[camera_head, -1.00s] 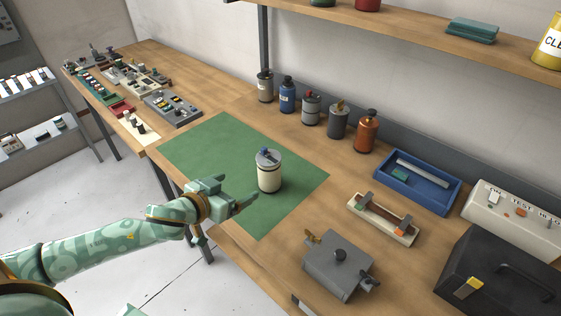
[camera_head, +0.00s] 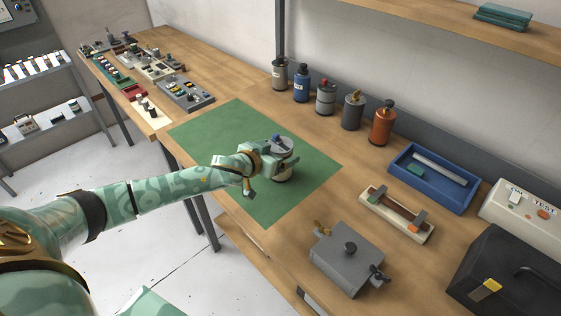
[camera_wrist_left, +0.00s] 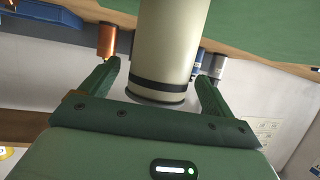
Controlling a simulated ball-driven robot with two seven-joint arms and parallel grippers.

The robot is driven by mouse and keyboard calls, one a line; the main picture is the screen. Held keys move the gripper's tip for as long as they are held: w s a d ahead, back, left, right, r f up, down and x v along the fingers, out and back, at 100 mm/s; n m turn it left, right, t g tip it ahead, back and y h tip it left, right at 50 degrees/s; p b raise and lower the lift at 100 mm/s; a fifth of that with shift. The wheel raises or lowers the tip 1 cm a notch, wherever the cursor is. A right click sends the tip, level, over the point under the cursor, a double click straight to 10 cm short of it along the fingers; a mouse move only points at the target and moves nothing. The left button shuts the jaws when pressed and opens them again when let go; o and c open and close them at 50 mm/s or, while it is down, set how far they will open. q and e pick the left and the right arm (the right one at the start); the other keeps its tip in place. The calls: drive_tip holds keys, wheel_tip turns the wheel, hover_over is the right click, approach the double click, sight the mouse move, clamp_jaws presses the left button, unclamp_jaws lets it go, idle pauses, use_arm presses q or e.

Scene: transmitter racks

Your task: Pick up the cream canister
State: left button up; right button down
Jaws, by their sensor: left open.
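The cream canister (camera_head: 281,172) stands upright on the green mat (camera_head: 228,124), with a grey lid and a blue knob on top. In the head view my left gripper (camera_head: 280,160) is at the canister and hides much of its body. In the left wrist view the cream canister (camera_wrist_left: 169,50) with its dark band stands between the two spread fingers of my left gripper (camera_wrist_left: 160,85). Gaps show between the fingers and the canister, so the gripper is open around it. My right gripper is not in view.
A row of several canisters, including an orange one (camera_head: 382,125) and a blue one (camera_head: 301,86), stands along the wall. A grey box (camera_head: 346,262), a cream tray (camera_head: 389,228) and a blue tray (camera_head: 404,178) lie to the right. The mat around the canister is clear.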

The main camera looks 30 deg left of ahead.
use_arm(q)
drive_tip(key=shift+x, duration=1.05)
drive_tip(key=shift+s, duration=0.1)
drive_tip(key=c, duration=1.3)
